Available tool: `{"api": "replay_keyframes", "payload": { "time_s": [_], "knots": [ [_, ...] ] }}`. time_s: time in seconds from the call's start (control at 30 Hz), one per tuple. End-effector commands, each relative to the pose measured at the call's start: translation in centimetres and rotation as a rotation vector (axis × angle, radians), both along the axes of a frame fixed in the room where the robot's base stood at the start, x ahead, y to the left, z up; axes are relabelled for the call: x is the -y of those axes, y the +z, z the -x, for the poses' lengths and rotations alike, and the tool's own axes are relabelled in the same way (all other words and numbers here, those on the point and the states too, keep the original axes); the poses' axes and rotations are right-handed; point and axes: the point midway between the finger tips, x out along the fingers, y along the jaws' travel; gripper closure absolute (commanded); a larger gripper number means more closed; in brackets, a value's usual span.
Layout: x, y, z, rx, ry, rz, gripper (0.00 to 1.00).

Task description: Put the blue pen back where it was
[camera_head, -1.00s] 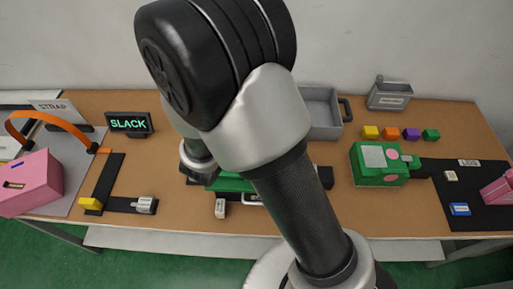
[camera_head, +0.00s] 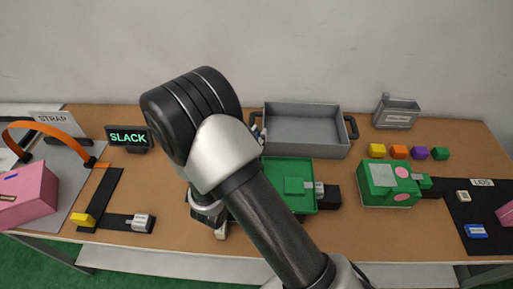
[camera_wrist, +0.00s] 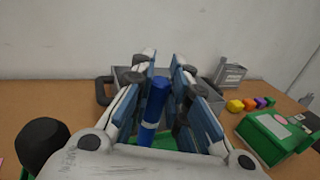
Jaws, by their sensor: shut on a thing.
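The blue pen (camera_wrist: 153,108) stands roughly upright, slightly tilted, between the fingers of my gripper (camera_wrist: 163,66) in the wrist view. It has a pale band near its lower part, and its lower end is hard to make out. My gripper is shut on the pen. In the head view my arm covers the pen and most of the gripper. A green tray (camera_head: 272,168) lies just right of my wrist there, with a green block (camera_head: 295,187) in it. Part of this green shows below the pen in the wrist view.
A grey two-handled bin (camera_head: 307,150) stands behind the green tray. A green box (camera_head: 385,195), small coloured cubes (camera_head: 399,152) and a grey container (camera_head: 397,113) are to the right. The SLACK sign (camera_head: 129,138), orange strap (camera_head: 60,131) and pink box (camera_head: 30,200) are to the left.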

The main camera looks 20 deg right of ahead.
Motion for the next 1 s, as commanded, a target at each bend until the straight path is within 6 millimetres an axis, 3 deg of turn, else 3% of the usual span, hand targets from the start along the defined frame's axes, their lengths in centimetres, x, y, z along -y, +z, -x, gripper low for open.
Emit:
{"api": "replay_keyframes", "payload": {
  "time_s": [0.2,0.6,0.63,0.9,1.0],
  "knots": [
    [0.0,-3.5,0.0,-0.003,0.000,0.002,1.00],
    [0.0,-3.9,0.0,-0.001,0.000,0.000,1.00],
    [0.0,-3.9,0.0,-0.001,0.000,0.000,0.84],
    [0.0,-3.8,0.0,-0.001,0.000,0.000,0.66],
    [0.0,-3.8,0.0,-0.001,0.000,0.000,0.65]
  ]
}}
